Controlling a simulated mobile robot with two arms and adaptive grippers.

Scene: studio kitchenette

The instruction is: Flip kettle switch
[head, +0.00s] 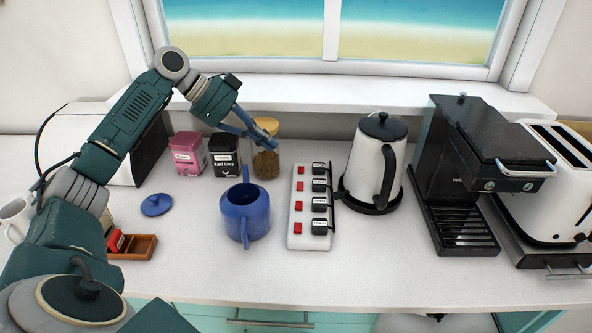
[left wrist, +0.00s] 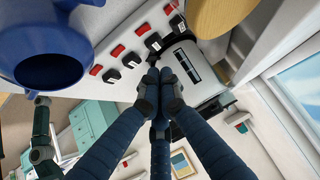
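The power strip (head: 308,240) is a white bar on the counter, with a column of red switches (head: 299,200) on its left and labelled black plugs (head: 320,200) on its right. The plug labels are too small to read. The kettle (head: 365,155), pale with a black lid and handle, stands upright on a black base right of the strip. My left gripper (head: 270,138) is above the counter, left of and behind the strip, touching no switch. In the left wrist view its fingertips (left wrist: 159,92) are together and empty; the strip (left wrist: 125,50) lies beyond them. My right gripper is not visible.
A blue teapot (head: 245,212) stands close left of the strip, its blue lid (head: 156,204) farther left. A glass jar (head: 266,163) is beside my left gripper, near pink (head: 187,155) and black (head: 223,156) tea tins. A coffee machine (head: 460,170) and toaster (head: 552,205) stand right.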

